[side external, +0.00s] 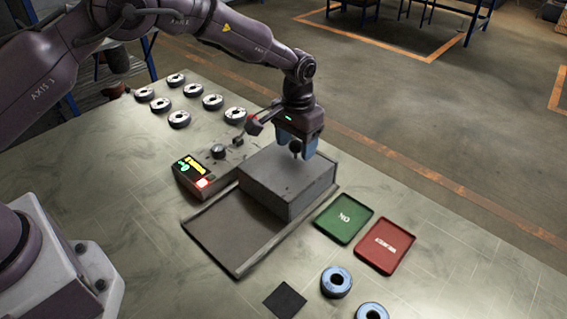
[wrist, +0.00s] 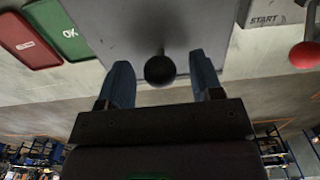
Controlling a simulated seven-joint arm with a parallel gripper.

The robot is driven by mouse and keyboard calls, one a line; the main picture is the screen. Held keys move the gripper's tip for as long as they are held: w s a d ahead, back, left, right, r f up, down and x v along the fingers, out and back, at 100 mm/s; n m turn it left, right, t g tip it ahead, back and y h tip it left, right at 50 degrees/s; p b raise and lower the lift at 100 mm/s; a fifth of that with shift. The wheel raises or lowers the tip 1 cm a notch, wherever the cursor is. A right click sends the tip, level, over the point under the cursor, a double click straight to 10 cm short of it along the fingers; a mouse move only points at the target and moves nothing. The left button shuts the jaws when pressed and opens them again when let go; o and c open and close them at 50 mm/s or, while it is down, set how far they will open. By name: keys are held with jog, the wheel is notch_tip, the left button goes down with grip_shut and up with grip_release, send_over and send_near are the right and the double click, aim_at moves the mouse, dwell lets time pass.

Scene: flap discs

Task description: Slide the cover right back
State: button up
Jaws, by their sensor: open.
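The cover (side external: 287,180) is a grey box with a dark round knob (side external: 295,146) on top. It sits at the far right end of a flat grey base (side external: 228,232) with raised edges, whose front-left part is bare. My gripper (side external: 295,150) is over the cover, pointing down, with its blue fingers open on either side of the knob. In the wrist view the knob (wrist: 160,69) shows between the two fingers (wrist: 160,80), with a gap on each side. What is under the cover is hidden.
A control box (side external: 195,176) with a lit panel adjoins the cover's left. Several discs (side external: 180,119) lie at the back left. A green OK tray (side external: 343,218) and a red tray (side external: 385,246) lie to the right. A black pad (side external: 285,300) and blue discs (side external: 336,282) are in front.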

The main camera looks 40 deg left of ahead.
jog(key=c, duration=0.7)
jog(key=shift+s+d, duration=0.1)
jog(key=shift+s, duration=7.05)
jog(key=o, duration=0.7)
jog(key=shift+w+r, duration=0.1)
notch_tip(320, 180, up, 8)
